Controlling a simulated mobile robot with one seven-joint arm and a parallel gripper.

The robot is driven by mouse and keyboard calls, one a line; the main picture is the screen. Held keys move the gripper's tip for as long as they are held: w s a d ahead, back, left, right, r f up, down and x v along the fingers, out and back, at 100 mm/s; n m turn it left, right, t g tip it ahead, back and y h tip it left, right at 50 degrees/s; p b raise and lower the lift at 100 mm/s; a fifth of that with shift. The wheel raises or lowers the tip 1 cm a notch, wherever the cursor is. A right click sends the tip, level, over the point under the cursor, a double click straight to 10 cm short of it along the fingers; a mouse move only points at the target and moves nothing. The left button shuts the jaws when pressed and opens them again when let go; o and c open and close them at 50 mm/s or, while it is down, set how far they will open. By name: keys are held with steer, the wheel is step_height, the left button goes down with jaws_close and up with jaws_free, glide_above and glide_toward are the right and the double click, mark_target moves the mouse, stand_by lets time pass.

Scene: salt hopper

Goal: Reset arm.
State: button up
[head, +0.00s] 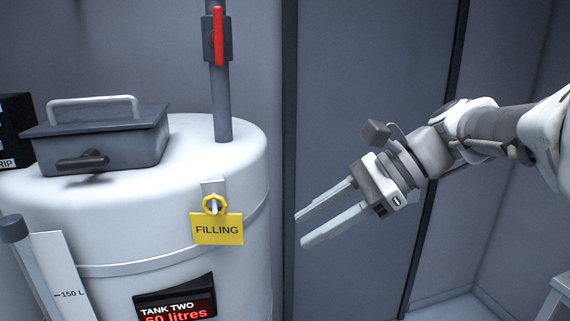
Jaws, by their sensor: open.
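My gripper (308,229) is at the end of my arm, which reaches in from the right. Its two long pale fingers are apart with nothing between them. They point left and slightly down, in front of the grey wall. In the picture the fingertips are to the right of the white tank (110,215), with a gap between them and its side. A yellow FILLING tag (217,236) hangs from a yellow ring on a small bracket on the tank, left of the fingertips.
On the tank's top are a grey hatch box (108,140) with a handle and a grey pipe (220,110) with a red lever (218,35). A red-lit TANK TWO display (176,308) reads 60 litres. A level gauge (62,280) is at lower left. Grey wall panels (370,60) stand behind.

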steer(key=s+d+f+n+t+h, duration=0.2)
steer(key=s+d+f+n+h, duration=0.2)
steer(key=s+f+n+h, duration=0.1)
steer(key=s+d+f+n+t+h+b, duration=0.1)
steer(key=s+d+f+n+h, duration=0.3)
steer(key=f+n, duration=0.4)
steer(key=shift+s+d+n+t+h, duration=0.3)
steer(key=shift+s+n+t+h, duration=0.5)
steer(key=shift+n, duration=0.3)
